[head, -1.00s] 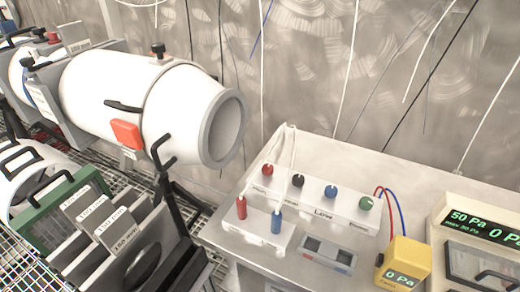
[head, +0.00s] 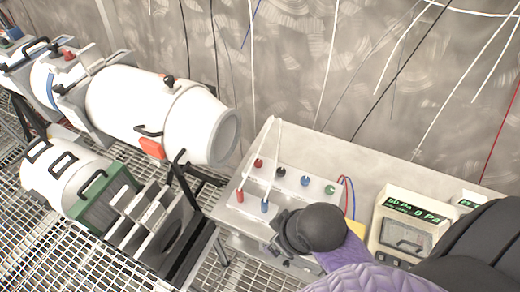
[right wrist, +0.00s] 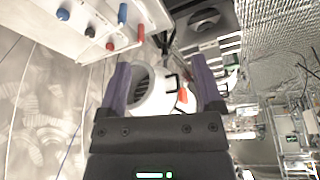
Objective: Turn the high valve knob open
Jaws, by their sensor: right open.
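A white valve block (head: 292,183) stands on the metal bench. Its row of small knobs runs from a red knob (head: 259,163) and a black knob (head: 281,171) to a blue knob (head: 305,181) and a green knob (head: 330,190). The labels are too small to read now, so I cannot tell which knob is high. The right wrist view shows the block's red knob (right wrist: 110,46) at upper left. My right gripper (right wrist: 161,88) is open and empty, its purple fingers apart from the knobs. In the head view my right arm covers the bench front. My left gripper is not in view.
Red and blue hose fittings (head: 240,196) stand in front of the knobs, with white hoses rising from them. A gauge box (head: 405,225) stands right of the block. A white cylinder (head: 150,105) and green-framed filter housing (head: 95,205) lie left. Cables hang along the wall.

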